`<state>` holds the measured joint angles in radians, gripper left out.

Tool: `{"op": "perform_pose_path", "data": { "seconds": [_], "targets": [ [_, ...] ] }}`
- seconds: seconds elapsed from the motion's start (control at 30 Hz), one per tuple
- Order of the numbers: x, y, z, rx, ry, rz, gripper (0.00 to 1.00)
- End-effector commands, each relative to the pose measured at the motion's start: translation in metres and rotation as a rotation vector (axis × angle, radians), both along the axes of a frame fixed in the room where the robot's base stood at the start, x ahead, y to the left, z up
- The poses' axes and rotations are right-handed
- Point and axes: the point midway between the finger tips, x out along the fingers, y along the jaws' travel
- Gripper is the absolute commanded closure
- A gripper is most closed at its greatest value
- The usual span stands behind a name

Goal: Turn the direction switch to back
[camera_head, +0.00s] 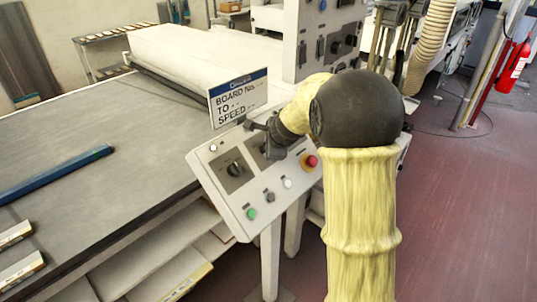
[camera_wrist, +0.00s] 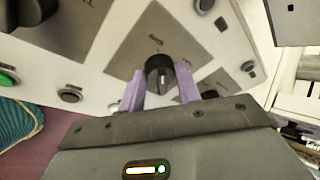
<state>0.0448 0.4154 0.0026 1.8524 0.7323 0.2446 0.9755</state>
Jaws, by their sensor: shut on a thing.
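The sloped control panel (camera_head: 226,200) stands at the table's corner, with rotary switches on grey plates. My gripper (camera_head: 268,146) reaches down onto the panel's upper right part and hides the switch there. In the wrist view, the black knob of the direction switch (camera_wrist: 160,74) sits on a grey plate between the two purple fingers of my gripper (camera_wrist: 162,88), which is shut on it. A light mark shows on the knob; its label is too small to read. Another black rotary switch (camera_head: 233,170) is to the left and free.
A red stop button (camera_head: 311,161), a white button (camera_head: 287,183) and a green button (camera_head: 251,213) are close by on the panel. A sign (camera_head: 238,98) stands behind it. The long table (camera_head: 90,125) fills the left; red floor lies open to the right.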

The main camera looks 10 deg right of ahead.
Motion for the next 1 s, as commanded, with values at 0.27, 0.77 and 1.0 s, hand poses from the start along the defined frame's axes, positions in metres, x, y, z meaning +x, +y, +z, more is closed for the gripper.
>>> {"op": "perform_pose_path", "data": {
  "seconds": [0.27,0.77,1.0],
  "targets": [
    [-0.0005,-0.0011,-0.0011,-0.027,-0.017,0.031,0.9],
    [-0.0003,-0.0006,-0.0005,-0.026,-0.017,0.032,0.45],
    [-0.0009,-0.0003,0.0007,-0.025,-0.018,0.032,0.45]
  ]
}}
